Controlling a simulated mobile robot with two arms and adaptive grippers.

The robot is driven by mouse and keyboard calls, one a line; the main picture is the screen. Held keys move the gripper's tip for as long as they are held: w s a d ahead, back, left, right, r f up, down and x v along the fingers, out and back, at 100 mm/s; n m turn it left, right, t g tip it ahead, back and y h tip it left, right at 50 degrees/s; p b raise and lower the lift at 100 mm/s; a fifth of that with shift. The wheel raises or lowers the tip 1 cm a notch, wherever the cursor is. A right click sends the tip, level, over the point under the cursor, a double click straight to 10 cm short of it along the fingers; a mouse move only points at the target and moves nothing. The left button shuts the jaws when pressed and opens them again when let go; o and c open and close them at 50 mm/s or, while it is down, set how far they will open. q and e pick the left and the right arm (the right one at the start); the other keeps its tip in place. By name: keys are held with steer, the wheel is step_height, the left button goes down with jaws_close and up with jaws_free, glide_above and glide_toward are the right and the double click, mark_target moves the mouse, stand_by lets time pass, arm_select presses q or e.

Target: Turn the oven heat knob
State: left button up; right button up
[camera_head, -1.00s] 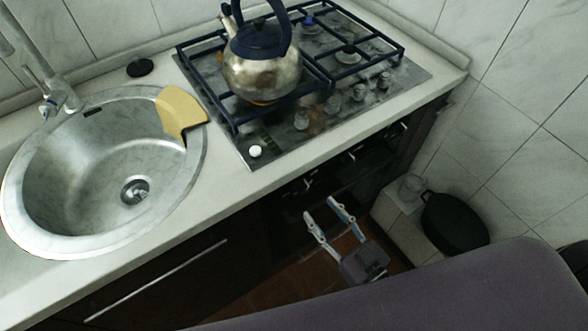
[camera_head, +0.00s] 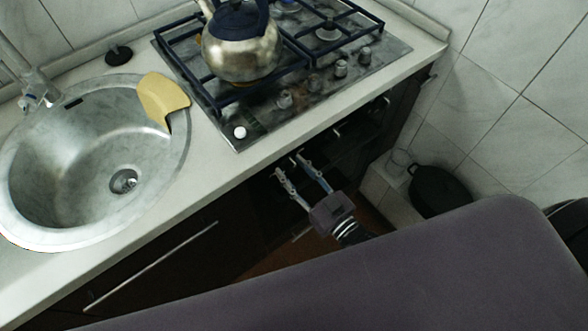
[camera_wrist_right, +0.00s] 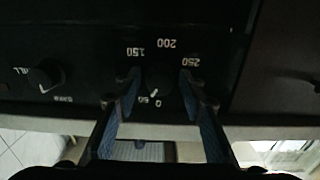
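The oven heat knob (camera_wrist_right: 160,84) is a dark dial in the right wrist view, ringed by the marks 0, 50, 150, 200 and 250. My right gripper (camera_wrist_right: 160,86) is open, with one finger on each side of the knob; I cannot tell whether either finger touches it. In the head view my right gripper (camera_head: 289,165) is at the dark oven front (camera_head: 345,140), below the counter edge, fingers spread. The knob is too small to make out clearly there. My left gripper is not in view.
A second knob (camera_wrist_right: 46,76) sits left of the heat knob in the right wrist view. A gas hob (camera_head: 320,85) with a kettle (camera_head: 240,48) is above the oven. The sink (camera_head: 75,195) is at left. A black pot (camera_head: 438,190) is low at right.

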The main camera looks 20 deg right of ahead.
steer(key=c, duration=0.8)
steer(key=shift+n, duration=0.3)
steer(key=shift+r+n+p, duration=0.1)
steer(key=shift+n+p, duration=0.8)
steer(key=shift+n, duration=0.3)
steer(key=shift+c, duration=0.3)
steer(key=shift+n+p, duration=0.5)
steer(key=shift+n, duration=0.9)
steer(key=o, duration=1.1)
steer(key=shift+o, duration=0.2)
